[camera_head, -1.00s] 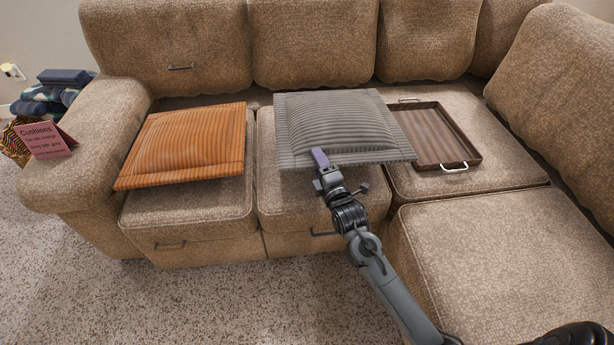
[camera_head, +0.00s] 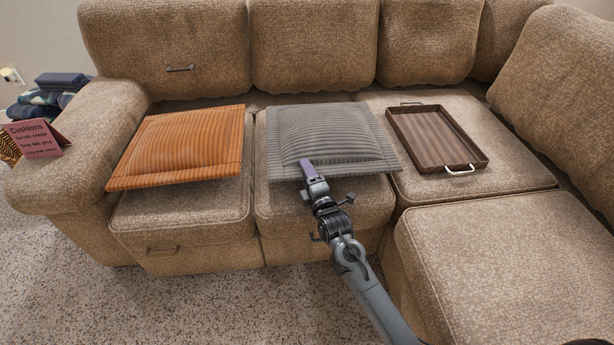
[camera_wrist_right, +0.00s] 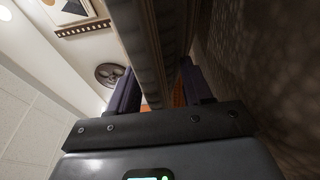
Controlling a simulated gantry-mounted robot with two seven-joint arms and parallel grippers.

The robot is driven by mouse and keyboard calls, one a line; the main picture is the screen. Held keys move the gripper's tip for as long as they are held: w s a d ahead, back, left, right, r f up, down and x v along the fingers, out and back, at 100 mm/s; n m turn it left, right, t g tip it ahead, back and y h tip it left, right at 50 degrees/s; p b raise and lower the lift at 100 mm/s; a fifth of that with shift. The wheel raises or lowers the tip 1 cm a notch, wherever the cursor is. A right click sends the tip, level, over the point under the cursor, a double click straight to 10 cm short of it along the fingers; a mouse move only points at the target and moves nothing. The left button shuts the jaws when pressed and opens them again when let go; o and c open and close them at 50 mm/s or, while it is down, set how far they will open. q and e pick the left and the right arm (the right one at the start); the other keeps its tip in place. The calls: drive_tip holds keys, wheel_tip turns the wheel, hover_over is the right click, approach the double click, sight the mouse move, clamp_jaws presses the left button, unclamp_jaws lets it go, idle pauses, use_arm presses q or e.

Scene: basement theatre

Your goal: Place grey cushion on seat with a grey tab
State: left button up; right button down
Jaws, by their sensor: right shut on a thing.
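The grey ribbed cushion (camera_head: 325,131) lies flat over the middle seat (camera_head: 290,205), with its front right corner reaching toward the tray seat. I cannot tell whether its whole underside touches the seat. My right gripper (camera_head: 306,165) is shut on the cushion's front edge. In the right wrist view, the dark edge of the cushion (camera_wrist_right: 147,50) stands between the two fingers. Part of a dark handle shows at the middle seat's front, beside my wrist; its colour is unclear. My left gripper is not in view.
An orange cushion (camera_head: 180,143) lies on the left seat, which has a front handle (camera_head: 163,249). A wooden tray (camera_head: 396,118) with metal handles sits on the right seat. The front right seat (camera_head: 490,260) is clear.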

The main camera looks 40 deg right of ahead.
drive_tip(key=c, duration=0.9)
unclamp_jaws()
drive_tip(key=shift+f, duration=0.15)
drive_tip(key=o, duration=0.5)
drive_tip(key=shift+s+a+r+p, duration=0.1)
drive_tip(key=shift+s+r+p, duration=0.1)
drive_tip(key=shift+s+p, duration=0.35)
drive_tip(key=s+a+f+m+g+y+p, duration=0.1)
drive_tip(key=s+a+m+g, duration=0.3)
drive_tip(key=s, duration=0.7)
drive_tip(key=s+a+f+m+g+y+p, duration=0.2)
drive_tip(key=s+a, duration=0.6)
drive_tip(key=s, duration=0.4)
drive_tip(key=s+a+f+m+g+y+p, duration=0.1)
drive_tip(key=s+a+m+g+y+p, duration=0.2)
drive_tip(key=s+a+m+g, duration=0.3)
drive_tip(key=shift+s+f+m+g+p, duration=0.15)
drive_tip(key=shift+s+g+p, duration=0.25)
drive_tip(key=shift+s, duration=1.05)
drive_tip(key=shift+s+f+m+g+p, duration=0.15)
drive_tip(key=shift+s+g, duration=0.45)
drive_tip(key=shift+s, duration=0.8)
